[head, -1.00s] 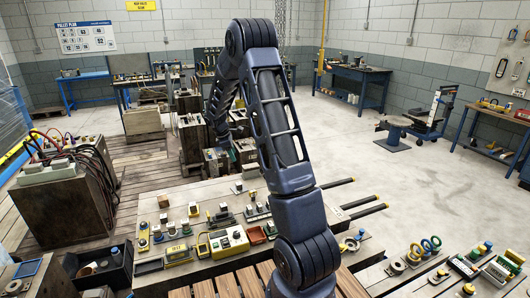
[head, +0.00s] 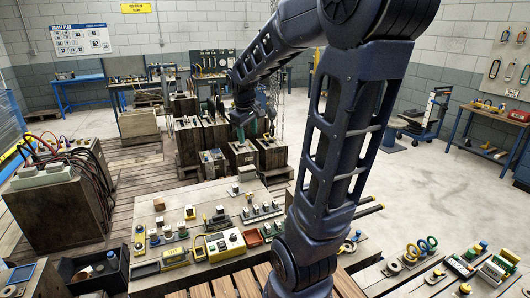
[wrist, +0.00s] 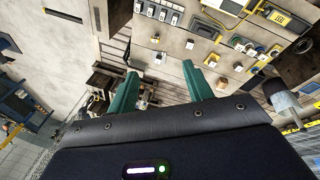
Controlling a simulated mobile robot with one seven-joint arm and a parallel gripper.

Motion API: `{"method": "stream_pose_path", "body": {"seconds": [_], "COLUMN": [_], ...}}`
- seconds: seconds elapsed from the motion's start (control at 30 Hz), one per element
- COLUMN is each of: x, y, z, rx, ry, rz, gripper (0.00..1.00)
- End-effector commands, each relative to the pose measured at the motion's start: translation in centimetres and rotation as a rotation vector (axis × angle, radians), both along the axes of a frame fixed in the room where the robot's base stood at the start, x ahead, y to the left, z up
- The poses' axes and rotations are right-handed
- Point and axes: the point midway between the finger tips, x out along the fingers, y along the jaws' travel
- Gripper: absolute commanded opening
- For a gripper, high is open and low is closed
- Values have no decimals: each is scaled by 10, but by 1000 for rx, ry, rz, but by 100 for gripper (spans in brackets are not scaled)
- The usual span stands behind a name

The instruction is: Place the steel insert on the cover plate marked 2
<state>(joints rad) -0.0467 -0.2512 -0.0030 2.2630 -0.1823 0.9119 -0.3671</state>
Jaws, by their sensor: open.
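My gripper (head: 243,126) hangs in front of the mould blocks at the back of the head view. In the wrist view its two green fingers (wrist: 160,84) are spread wide with nothing between them. Small pale blocks stand on the wooden bench; one is a pale block (head: 190,212) on a yellow base. I cannot tell which of these, if any, is the steel insert. The cover plate marked 2 cannot be made out, as the markings are too small to read.
The wooden bench (head: 171,220) carries several small fixtures and a yellow control box (head: 226,243). Several heavy mould blocks (head: 187,138) stand behind it. A block with cables (head: 60,205) stands at left. Concrete floor (head: 440,190) is open at right.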

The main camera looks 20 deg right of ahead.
Motion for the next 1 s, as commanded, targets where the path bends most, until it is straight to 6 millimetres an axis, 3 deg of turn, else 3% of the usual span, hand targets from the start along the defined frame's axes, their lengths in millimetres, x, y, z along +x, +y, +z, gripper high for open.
{"method": "stream_pose_path", "body": {"seconds": [0.27,0.6,0.8,1.0], "x": [-80,-162,-184,-187], "y": [2,8,11,11], "z": [18,16,11,10], "rx": [106,238,279,286], "ry": [-90,-177,-197,-200], "rz": [-186,-389,-447,-458], "gripper": [51,51,51,51]}}
